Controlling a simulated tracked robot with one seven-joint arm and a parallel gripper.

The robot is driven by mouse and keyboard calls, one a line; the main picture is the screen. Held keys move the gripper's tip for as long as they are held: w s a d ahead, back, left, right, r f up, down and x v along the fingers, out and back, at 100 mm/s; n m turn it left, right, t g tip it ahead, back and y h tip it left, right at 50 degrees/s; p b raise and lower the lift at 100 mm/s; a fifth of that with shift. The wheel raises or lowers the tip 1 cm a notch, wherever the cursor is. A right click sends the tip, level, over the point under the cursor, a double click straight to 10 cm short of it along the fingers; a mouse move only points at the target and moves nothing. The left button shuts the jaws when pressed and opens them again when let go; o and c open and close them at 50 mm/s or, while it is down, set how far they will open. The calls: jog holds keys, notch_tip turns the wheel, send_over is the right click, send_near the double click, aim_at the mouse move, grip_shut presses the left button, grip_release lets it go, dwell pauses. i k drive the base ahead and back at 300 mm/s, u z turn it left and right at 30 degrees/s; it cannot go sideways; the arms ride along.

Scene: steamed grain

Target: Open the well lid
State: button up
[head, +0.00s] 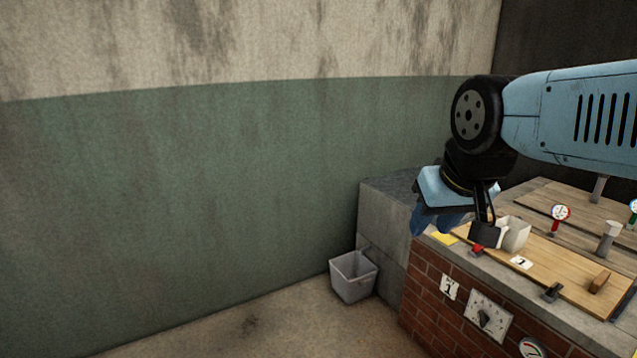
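The likely well lid is a light wooden board (560,272) on top of the brick counter at the right. It lies flat. A small wooden block handle (600,282) stands on its right part. My gripper (436,222), with blue fingers, hangs from my arm by the counter's left end, left of the board and well away from the handle. I cannot tell how far apart its fingers are. My wrist covers part of the board's left end, and the frame's edge cuts off the counter's right side.
A white cup-like container (514,233) stands near the board's left end. Gauges (561,213) and grey posts (609,238) rise behind. The brick front (425,300) carries a dial plate (487,316). A grey bin (353,276) stands on the floor. The floor left of it is clear.

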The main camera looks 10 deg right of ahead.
aim_at(397, 186)
jog(key=z, duration=0.25)
jog(key=i, duration=1.9)
jog(key=z, duration=0.25)
